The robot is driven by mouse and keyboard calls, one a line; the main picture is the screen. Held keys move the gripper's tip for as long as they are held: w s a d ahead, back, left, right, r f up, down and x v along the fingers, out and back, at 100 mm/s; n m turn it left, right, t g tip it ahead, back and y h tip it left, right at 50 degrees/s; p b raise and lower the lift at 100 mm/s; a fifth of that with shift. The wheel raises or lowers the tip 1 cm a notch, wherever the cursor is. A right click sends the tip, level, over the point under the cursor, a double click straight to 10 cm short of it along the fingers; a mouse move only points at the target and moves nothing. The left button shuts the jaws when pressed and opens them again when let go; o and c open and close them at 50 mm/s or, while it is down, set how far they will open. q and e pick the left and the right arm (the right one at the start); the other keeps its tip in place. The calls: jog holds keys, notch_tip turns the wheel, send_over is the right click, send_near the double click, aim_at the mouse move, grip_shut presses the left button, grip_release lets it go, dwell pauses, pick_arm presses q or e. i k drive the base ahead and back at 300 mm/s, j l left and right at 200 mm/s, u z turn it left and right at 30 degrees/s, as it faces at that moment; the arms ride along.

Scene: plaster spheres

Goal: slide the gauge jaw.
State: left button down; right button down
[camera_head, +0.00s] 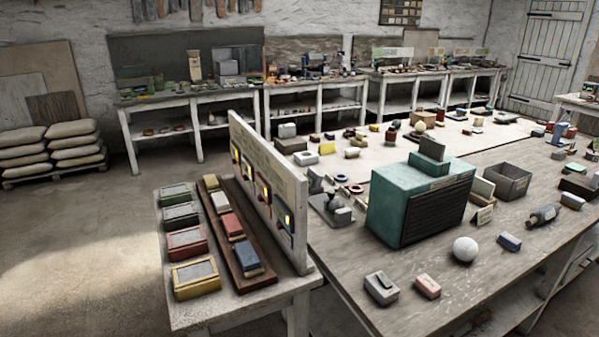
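No gripper of mine shows in the head view. A small grey device (331,208) with a flat base and raised blocks sits on the large table, left of a teal box. It may be the gauge, but it is too small to tell its jaw for sure. A white plaster sphere (465,249) rests on the table at the right front. A smaller tan sphere (420,127) sits farther back.
The teal box (398,194) with a dark ribbed front stands mid-table. A low bench (212,312) with coloured boxes and an upright panel (262,170) stands at the left. A grey open bin (508,182) and a bottle (543,215) are at right.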

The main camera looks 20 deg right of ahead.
aim_at(331, 193)
jog(key=i+z, duration=0.35)
jog(key=i, duration=0.2)
jog(key=i+j+z, duration=0.15)
jog(key=i+z, duration=0.15)
jog(key=i, duration=0.3)
